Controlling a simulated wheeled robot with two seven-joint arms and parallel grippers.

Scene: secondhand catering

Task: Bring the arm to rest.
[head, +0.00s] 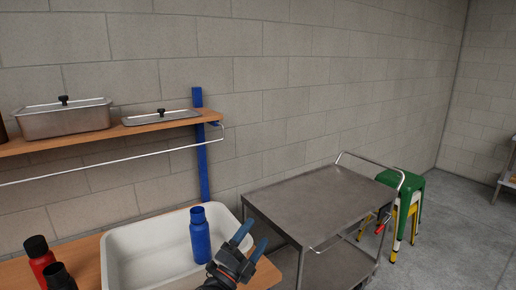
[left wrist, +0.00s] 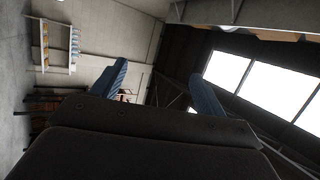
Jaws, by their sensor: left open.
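My left gripper (head: 248,240) is at the bottom middle of the head view, its two blue fingers apart and nothing between them. It is beside the right end of a white tub (head: 125,262), close to a blue bottle (head: 200,238) that stands upright in the tub. I cannot tell whether the gripper touches the tub's rim. In the left wrist view the open fingers (left wrist: 158,88) point toward the far room and bright windows, with no object between them. My right gripper is not in view.
A steel trolley (head: 320,195) stands to the right, with stacked stools (head: 405,185) behind it. A red bottle (head: 42,262) and a black-topped bottle (head: 60,278) stand left of the tub. Above is a wooden shelf (head: 100,138) with a lidded steel pan (head: 65,120). Open floor lies at right.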

